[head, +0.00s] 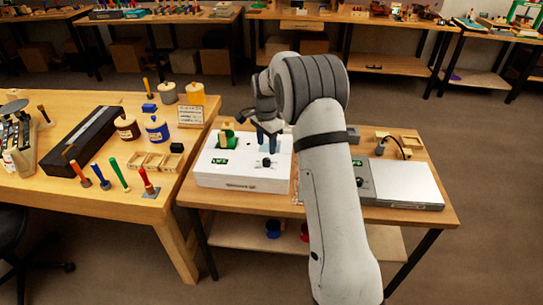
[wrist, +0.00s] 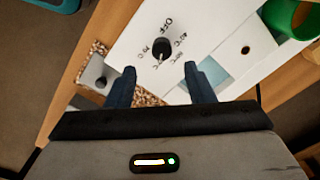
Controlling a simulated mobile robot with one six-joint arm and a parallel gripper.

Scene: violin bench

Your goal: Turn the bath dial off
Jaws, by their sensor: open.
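The bath (head: 243,178) is a white box with a green display on the small table, left of my arm. Its black dial (head: 266,162) is on the top near the front. In the wrist view the dial (wrist: 160,48) has printed marks around it, with OFF above it. A pale mark shows at the dial's lower edge; I cannot tell its exact setting. My gripper (head: 268,136) is over the bath. In the wrist view my gripper (wrist: 159,72) is open and empty, its fingertips apart, with the dial beyond the gap between them.
A green holder (wrist: 290,18) and a water opening (wrist: 215,72) are in the bath's top. A silver-topped device (head: 405,184) stands to the right of my arm. The wooden bench (head: 130,192) at left bears screwdrivers, jars and a black case. Floor shows between the tables.

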